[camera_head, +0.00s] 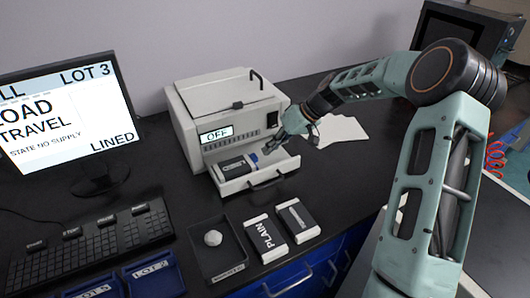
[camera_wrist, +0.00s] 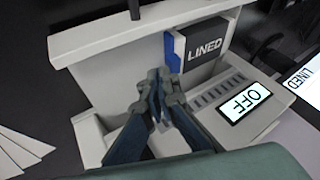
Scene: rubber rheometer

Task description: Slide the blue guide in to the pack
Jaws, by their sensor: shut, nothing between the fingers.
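The blue guide (camera_head: 253,157) stands in the machine's open drawer (camera_head: 277,168), at the right end of a dark and white pack. In the wrist view the guide (camera_wrist: 172,53) is an upright blue strip beside the pack (camera_wrist: 203,47), which is marked LINED. The pack also shows in the head view (camera_head: 232,166). The guide is very close to the pack; I cannot tell whether they touch. My gripper (camera_wrist: 160,80) is shut and empty, with its fingertips at the near end of the guide. In the head view my gripper (camera_head: 267,149) reaches into the drawer from the right.
The pale machine (camera_head: 221,107) has an OFF display (camera_head: 216,134). In front lie a black tray (camera_head: 225,268) with a pale lump, a PLAIN pack (camera_head: 266,239) and another pack (camera_head: 297,220). White sheets (camera_head: 342,131) lie right of the machine. A monitor (camera_head: 65,107) reads LINED.

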